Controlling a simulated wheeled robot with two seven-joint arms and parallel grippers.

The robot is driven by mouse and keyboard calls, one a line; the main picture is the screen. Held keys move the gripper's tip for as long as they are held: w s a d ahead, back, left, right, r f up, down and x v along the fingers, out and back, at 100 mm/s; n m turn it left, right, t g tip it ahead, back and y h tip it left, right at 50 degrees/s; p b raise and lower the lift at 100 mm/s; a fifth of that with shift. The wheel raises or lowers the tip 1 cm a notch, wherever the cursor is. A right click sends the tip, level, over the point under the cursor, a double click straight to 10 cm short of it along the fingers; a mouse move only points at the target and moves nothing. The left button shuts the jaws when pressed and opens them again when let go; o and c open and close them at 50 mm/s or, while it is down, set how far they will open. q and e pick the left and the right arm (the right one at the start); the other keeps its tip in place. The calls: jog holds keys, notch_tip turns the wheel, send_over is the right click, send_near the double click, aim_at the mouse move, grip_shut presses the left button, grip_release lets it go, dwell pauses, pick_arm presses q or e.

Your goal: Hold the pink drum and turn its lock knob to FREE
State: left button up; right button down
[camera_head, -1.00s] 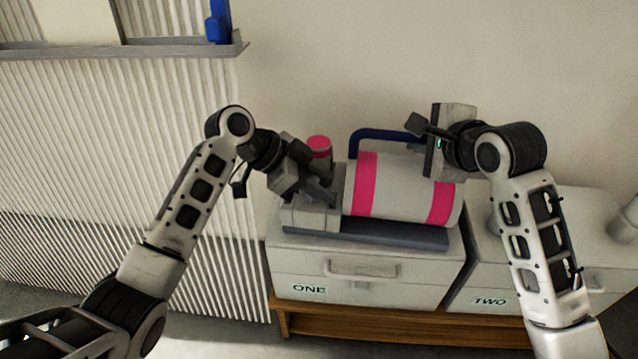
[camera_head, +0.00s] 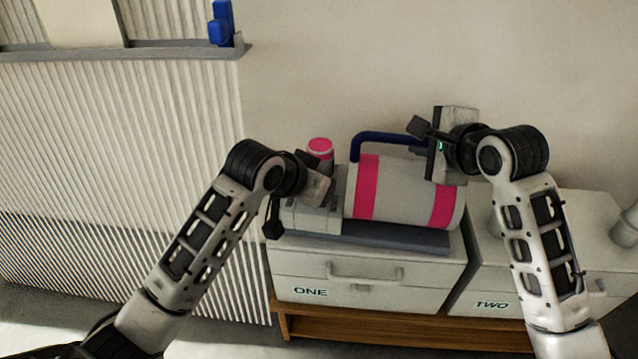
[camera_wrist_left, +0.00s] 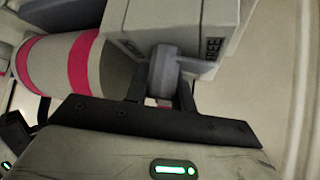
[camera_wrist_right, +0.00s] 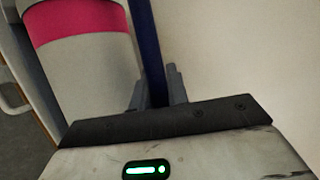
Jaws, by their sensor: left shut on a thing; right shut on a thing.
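The pink drum (camera_head: 402,192), pale grey with two pink bands, lies on its side on a dark base. Its blue handle (camera_head: 380,136) arches over the top. My right gripper (camera_head: 422,135) is shut on this handle; the right wrist view shows the blue bar (camera_wrist_right: 147,45) between the fingers. My left gripper (camera_head: 312,190) is at the grey block (camera_head: 308,216) left of the drum. In the left wrist view its fingers are shut on the grey lock knob (camera_wrist_left: 163,72). The FREE label (camera_wrist_left: 213,47) shows right of the knob. In the head view my gripper hides the knob.
The base (camera_head: 370,235) rests on drawer unit ONE (camera_head: 300,262), with unit TWO (camera_head: 480,280) to its right. A pink-topped cylinder (camera_head: 320,150) stands behind the left gripper. A shelf (camera_head: 120,53) with a blue object (camera_head: 220,25) is upper left.

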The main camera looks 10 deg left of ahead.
pick_arm(q)
jog(key=shift+a+n+t+y, duration=0.2)
jog(key=shift+n+t+y, duration=0.3)
jog(key=shift+n+y, duration=0.9)
jog(key=shift+w+n, duration=0.1)
jog(key=shift+n, duration=0.4)
jog(key=o, duration=1)
jog(key=shift+r, duration=0.1)
jog(key=v, duration=0.7)
jog(key=shift+s, duration=0.25)
jog(key=shift+a, duration=0.1)
